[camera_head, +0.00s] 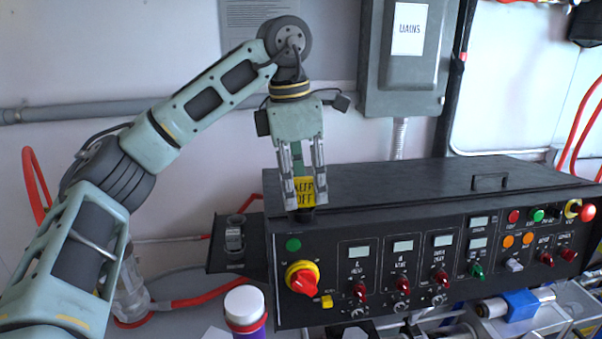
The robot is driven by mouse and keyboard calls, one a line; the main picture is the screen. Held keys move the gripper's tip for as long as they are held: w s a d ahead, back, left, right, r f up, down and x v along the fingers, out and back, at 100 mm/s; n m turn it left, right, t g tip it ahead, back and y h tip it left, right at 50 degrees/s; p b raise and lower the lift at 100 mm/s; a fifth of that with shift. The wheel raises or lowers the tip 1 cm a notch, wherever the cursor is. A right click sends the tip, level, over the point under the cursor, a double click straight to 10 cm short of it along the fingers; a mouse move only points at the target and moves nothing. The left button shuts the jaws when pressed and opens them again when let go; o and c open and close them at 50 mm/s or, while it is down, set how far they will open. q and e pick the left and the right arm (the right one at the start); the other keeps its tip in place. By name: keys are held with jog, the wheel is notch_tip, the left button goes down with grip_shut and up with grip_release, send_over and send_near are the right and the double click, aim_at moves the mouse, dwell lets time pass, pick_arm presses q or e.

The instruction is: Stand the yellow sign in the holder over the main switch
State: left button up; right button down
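My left gripper (306,203) points down over the left end of the black control box, with its fingers on both sides of the yellow sign (304,188). It appears shut on the sign, which reads "KEEP OFF" and is upright. A small dark block (303,214), seemingly the holder, shows right under the sign at the box's top front edge. I cannot tell whether the sign's lower edge is inside it or just above it. The main switch (302,278), a red knob on a yellow ring, is on the front panel below. My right gripper is not in view.
The control box (420,190) has a handle on its lid and several knobs, lamps and displays in front. A small dark shelf (232,258) juts out at its left. A white-capped purple bottle (245,308) stands in front. A grey "MAINS" box (404,75) is on the wall behind.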

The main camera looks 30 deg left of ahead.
pick_arm(q)
notch_tip(320, 180, up, 12)
jog(key=a+p, duration=0.1)
jog(key=p, duration=0.1)
jog(key=shift+s, duration=0.45)
jog(key=shift+f, duration=0.1)
